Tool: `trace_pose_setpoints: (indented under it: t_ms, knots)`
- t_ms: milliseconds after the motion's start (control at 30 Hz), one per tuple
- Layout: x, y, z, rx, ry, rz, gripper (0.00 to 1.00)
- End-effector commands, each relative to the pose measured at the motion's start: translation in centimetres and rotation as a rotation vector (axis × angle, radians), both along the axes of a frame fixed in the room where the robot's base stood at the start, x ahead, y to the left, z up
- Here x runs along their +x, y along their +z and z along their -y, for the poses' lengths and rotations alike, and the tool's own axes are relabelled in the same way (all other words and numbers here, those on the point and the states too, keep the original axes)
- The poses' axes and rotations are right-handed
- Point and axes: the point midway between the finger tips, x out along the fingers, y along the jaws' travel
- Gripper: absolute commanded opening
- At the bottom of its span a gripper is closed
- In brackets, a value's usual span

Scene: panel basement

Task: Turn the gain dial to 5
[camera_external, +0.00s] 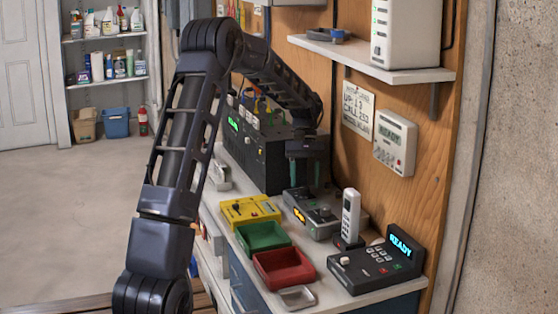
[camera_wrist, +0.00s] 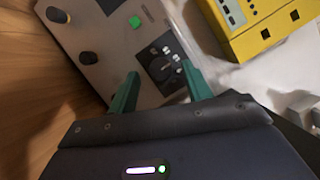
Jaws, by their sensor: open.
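A grey control box (camera_external: 318,215) with an orange display sits on the bench below my gripper (camera_external: 305,178). I cannot read any label, so which knob is the gain dial is unclear. Whether the fingers touch the box is unclear.
A yellow box (camera_external: 250,211), green tray (camera_external: 262,237) and red tray (camera_external: 284,268) lie to the left and front. A white handset (camera_external: 350,215) and a black keypad unit (camera_external: 377,265) reading READY stand right. A black rack (camera_external: 255,150) stands behind.

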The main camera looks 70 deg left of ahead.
Motion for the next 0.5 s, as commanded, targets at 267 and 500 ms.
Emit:
trace_pose_setpoints:
  t_ms: [267,500]
  knots:
    - [-0.22,-1.33,0.51,0.000,0.000,0.000,0.50]
    - [-0.23,-1.35,0.52,0.000,0.000,0.000,0.48]
